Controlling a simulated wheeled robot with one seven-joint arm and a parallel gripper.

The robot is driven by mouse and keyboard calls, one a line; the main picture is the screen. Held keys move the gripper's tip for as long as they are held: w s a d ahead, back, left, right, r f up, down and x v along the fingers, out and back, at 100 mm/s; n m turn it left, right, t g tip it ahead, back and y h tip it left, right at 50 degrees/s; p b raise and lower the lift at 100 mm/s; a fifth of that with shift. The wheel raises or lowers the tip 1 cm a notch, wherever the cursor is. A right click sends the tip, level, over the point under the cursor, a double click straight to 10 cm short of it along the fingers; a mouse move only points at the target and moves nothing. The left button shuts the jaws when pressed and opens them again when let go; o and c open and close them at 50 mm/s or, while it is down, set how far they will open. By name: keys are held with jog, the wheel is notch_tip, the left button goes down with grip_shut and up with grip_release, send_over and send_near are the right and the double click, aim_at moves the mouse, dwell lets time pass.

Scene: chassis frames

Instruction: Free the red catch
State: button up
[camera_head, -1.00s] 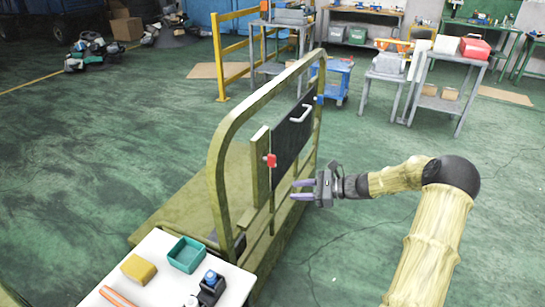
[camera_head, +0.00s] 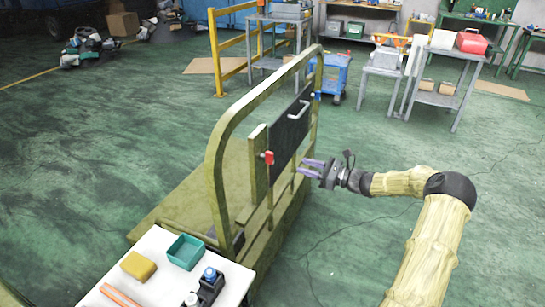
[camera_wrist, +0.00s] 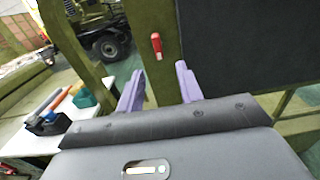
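The red catch (camera_head: 268,157) sits on the olive upright at the left edge of a dark panel (camera_head: 290,130) in the olive frame (camera_head: 214,165). In the wrist view the red catch (camera_wrist: 156,46) stands upright just beyond and between my fingertips. My gripper (camera_head: 307,168) is to the right of the catch in the head view, apart from it, with its purple fingers pointing toward the frame. In the wrist view my gripper (camera_wrist: 160,72) is open, with nothing between its fingers. Nothing hides the catch.
A light handle (camera_head: 298,110) and a blue part (camera_head: 317,97) are on the panel side. A white table (camera_head: 165,285) at the front left holds a teal bin (camera_head: 186,252), a yellow block (camera_head: 138,266) and other items.

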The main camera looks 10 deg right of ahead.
aim_at(273, 158)
jog(key=x, duration=1.3)
jog(key=shift+a+p, duration=0.4)
jog(key=shift+a, duration=0.05)
grip_shut()
